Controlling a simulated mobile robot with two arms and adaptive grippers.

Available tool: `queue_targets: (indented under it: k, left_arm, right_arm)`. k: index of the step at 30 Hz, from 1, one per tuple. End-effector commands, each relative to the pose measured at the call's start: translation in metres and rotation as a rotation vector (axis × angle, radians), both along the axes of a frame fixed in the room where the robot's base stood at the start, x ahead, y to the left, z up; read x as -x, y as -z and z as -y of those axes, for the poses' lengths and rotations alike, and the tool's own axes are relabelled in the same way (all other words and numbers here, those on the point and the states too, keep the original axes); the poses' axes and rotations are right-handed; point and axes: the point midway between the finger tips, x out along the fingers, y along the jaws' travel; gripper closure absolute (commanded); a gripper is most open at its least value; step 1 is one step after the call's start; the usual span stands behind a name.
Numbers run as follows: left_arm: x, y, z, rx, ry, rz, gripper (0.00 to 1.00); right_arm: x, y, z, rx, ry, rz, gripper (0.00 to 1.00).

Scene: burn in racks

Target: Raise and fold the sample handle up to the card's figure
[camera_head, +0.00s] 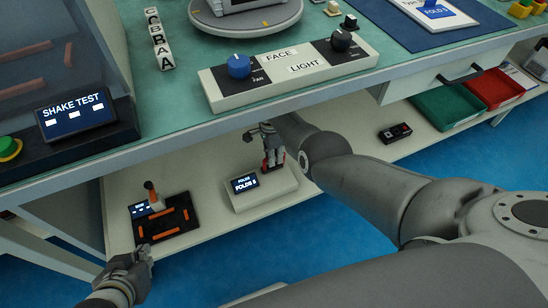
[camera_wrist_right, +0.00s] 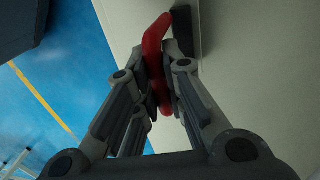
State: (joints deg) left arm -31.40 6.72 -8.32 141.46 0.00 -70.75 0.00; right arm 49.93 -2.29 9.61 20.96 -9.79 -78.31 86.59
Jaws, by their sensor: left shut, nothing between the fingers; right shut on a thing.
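The sample handle is a red, curved bar on the lower shelf unit (camera_head: 277,192), a pale box whose small screen (camera_head: 245,184) shows a FOLDS count, its digit too small to be sure of. My right gripper (camera_head: 272,150) is shut on the red handle (camera_wrist_right: 157,60), which stands between its fingers in the right wrist view. The handle's lower part is partly hidden by the fingers. The card (camera_head: 437,12) lies at the upper right on a blue mat; its figure reads like FOLDS 3, not clearly legible. My left gripper (camera_head: 147,256) is shut and empty at the lower left.
A dark tray (camera_head: 165,226) with orange bars and a small screen sits left on the lower shelf (camera_head: 205,190). The worktop above overhangs, bearing a FACE LIGHT knob panel (camera_head: 290,72). A small dark box (camera_head: 395,133) and green (camera_head: 448,106) and red bins lie right.

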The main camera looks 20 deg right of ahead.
Motion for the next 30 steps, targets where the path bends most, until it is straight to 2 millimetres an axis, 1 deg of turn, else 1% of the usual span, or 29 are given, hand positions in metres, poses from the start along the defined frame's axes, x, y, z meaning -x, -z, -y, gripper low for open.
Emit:
queue_targets:
  k: [6,17,18,19,20,30]
  left_arm:
    - [-0.0073,-0.0038,0.0026,0.008,0.003,0.039,1.0]
    - [-0.0076,-0.0042,0.0027,0.009,0.003,0.041,1.0]
    - [-0.0076,-0.0042,0.0027,0.009,0.003,0.041,1.0]
    - [-0.0076,-0.0041,0.0027,0.009,0.003,0.041,1.0]
    - [-0.0075,-0.0041,0.0027,0.008,0.003,0.04,1.0]
    - [-0.0081,-0.0045,0.0024,0.009,0.003,0.042,1.0]
  right_arm:
    - [-0.0012,-0.0005,0.0005,0.0,0.001,-0.004,1.0]
    - [-0.0017,-0.0009,0.0005,0.001,0.001,-0.003,1.0]
    - [-0.0017,-0.001,0.0005,0.001,0.001,-0.002,0.84]
    - [-0.0016,-0.001,0.0005,0.001,0.001,-0.003,0.8]
    - [-0.0016,-0.0009,0.0005,0.001,0.0,-0.003,0.79]
    - [-0.0008,-0.0012,0.0003,0.0,0.0,-0.005,0.79]
